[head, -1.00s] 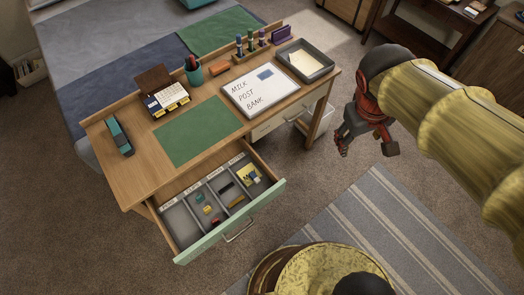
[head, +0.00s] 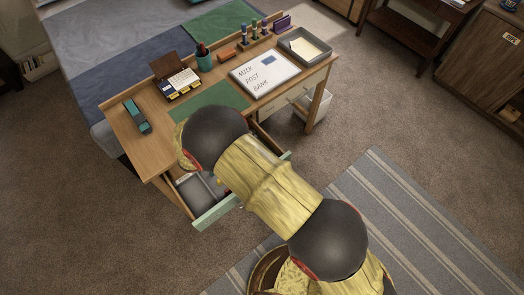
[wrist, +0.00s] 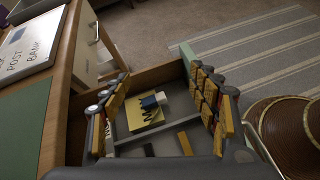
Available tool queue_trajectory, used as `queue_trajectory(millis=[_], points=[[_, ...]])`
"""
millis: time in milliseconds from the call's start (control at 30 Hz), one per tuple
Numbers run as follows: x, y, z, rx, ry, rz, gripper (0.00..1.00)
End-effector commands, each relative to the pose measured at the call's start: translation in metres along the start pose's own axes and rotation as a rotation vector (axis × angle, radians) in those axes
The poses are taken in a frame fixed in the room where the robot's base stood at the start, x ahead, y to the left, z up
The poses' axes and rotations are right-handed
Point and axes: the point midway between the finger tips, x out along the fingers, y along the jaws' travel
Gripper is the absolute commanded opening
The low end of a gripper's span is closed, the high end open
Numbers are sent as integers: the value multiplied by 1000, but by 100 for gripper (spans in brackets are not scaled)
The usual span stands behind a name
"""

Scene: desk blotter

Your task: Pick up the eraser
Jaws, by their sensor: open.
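A small blue-and-white block that looks like the eraser (wrist: 153,101) lies on a yellow sticky-note pad (wrist: 138,115) in the open drawer, in the wrist view. My gripper (wrist: 162,82) is open above the drawer, its two padded fingers on either side of the pad and block in the picture. Nothing is between the fingers' pads. In the head view my arm covers the gripper and most of the drawer (head: 218,212), so the eraser is hidden there.
On the desk are a whiteboard (head: 265,72), a grey tray (head: 306,46), a pen cup (head: 204,60) and a teal stapler-like object (head: 137,116).

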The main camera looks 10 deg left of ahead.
Motion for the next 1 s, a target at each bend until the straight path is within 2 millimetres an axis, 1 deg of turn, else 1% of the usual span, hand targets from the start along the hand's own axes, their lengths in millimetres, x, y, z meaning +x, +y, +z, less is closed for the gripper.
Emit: queue_trajectory(millis=[33,100,200,300,433,600,767,867,1000], points=[[-2,-4,-24,-65,-25,42,61],[-4,-8,-49,-135,-56,93,61],[-6,-12,-76,-207,-87,151,61],[-7,-16,-92,-250,-108,186,61],[-3,-17,-100,-272,-119,204,61],[14,-13,-99,-273,-119,203,61],[24,-9,-97,-273,-118,204,61],[34,-4,-95,-272,-118,202,61],[54,4,-92,-273,-119,201,61]])
